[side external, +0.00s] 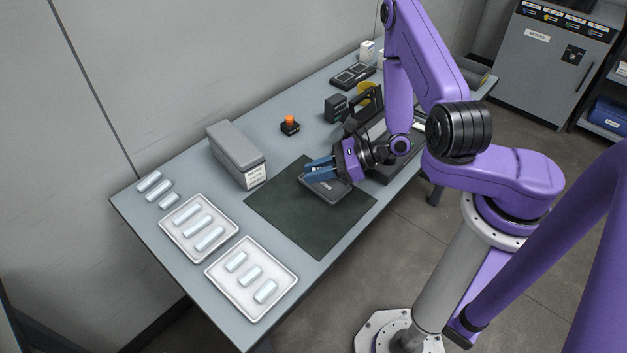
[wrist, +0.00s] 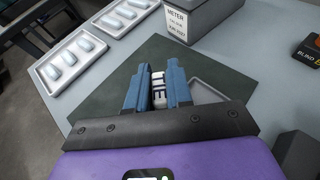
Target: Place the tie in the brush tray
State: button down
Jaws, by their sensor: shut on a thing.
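My gripper (side external: 308,169) has blue fingers and is over a shallow dark grey tray on the dark green mat. In the wrist view my gripper (wrist: 156,72) is shut on a small white and black piece with lettering, which looks like the tie (wrist: 158,91). The fingers hide its sides, and it cannot be made out in the side view. The grey tray, which appears to be the brush tray (side external: 326,194), lies below the fingers; its rim also shows to their right in the wrist view (wrist: 228,94). I cannot tell whether the tie touches the tray.
A grey box labelled METER (side external: 236,155) stands behind the mat (side external: 285,212). Two white trays (side external: 176,243) (side external: 232,309) with pale cylinders lie at the left. A small black block with an orange top (side external: 290,125) stands farther back. The mat's left part is clear.

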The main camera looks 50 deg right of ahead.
aim_at(313, 189)
jog(key=shift+w+a+f, duration=0.1)
jog(key=shift+w+f, duration=0.05)
jog(key=shift+f, duration=0.05)
jog(key=shift+w+f, duration=0.2)
jog(key=shift+f, duration=1.55)
jog(key=shift+f, duration=0.1)
jog(key=c, duration=1)
grip_release()
